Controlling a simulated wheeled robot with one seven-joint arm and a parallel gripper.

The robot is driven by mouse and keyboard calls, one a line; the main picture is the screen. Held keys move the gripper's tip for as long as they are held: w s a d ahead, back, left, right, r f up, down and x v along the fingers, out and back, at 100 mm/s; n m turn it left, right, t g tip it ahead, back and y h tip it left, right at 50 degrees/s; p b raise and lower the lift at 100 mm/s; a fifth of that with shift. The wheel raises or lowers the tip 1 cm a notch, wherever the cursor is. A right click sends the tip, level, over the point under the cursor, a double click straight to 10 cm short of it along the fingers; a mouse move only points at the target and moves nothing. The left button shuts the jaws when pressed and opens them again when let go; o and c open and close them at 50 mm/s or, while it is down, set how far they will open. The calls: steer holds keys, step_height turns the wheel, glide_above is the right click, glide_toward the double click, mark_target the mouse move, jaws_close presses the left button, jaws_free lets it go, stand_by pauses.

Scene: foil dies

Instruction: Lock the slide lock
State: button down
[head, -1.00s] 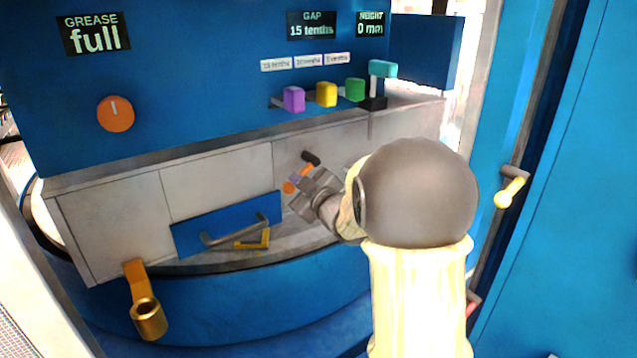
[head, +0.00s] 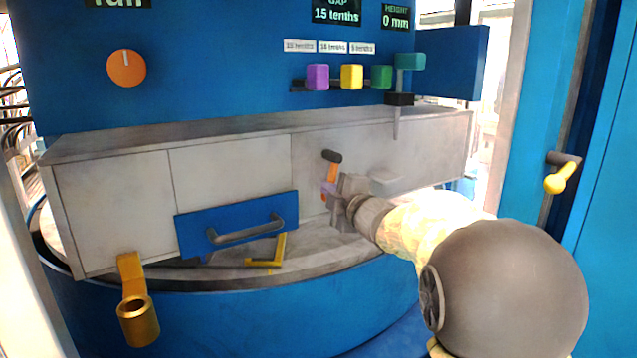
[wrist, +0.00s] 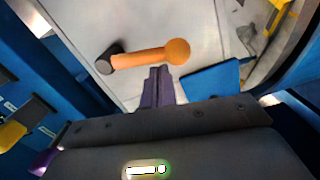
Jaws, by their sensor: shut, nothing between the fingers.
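The slide lock appears to be the orange lever (head: 331,171) with a dark end grip, on the pale front panel; no label on it is visible. In the head view it stands nearly upright, grip at the top. In the wrist view the lever (wrist: 150,56) lies across the picture, with its round orange hub to the right and dark grip to the left. My gripper (head: 331,190) is beside the lever's lower part and partly hides it. In the wrist view my gripper (wrist: 158,72) has its fingers together and empty, tips just below the lever near the hub. I cannot tell whether they touch it.
A blue plate with a grey handle (head: 246,231) and a yellow angle piece (head: 268,256) are left of my gripper. A brass socket (head: 138,318) juts out at lower left. Coloured knobs (head: 351,77) stand above the ledge. A yellow-ended handle (head: 560,178) is at right.

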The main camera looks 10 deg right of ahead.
steer(key=shift+w+d+f+n+b, duration=0.2)
steer(key=shift+d+n+b, duration=0.15)
steer(key=shift+n+b, duration=0.4)
steer(key=shift+w+d+f+n+b, duration=0.1)
steer(key=shift+d+f+n+b, duration=0.2)
steer(key=shift+n+b, duration=0.4)
steer(key=shift+d+r, duration=0.1)
steer(key=shift+r, duration=0.05)
steer(key=shift+s, duration=0.1)
steer(key=s+b, duration=0.2)
steer(key=s, duration=0.9)
steer(key=shift+s+a+b, duration=0.25)
steer(key=shift+b, duration=0.15)
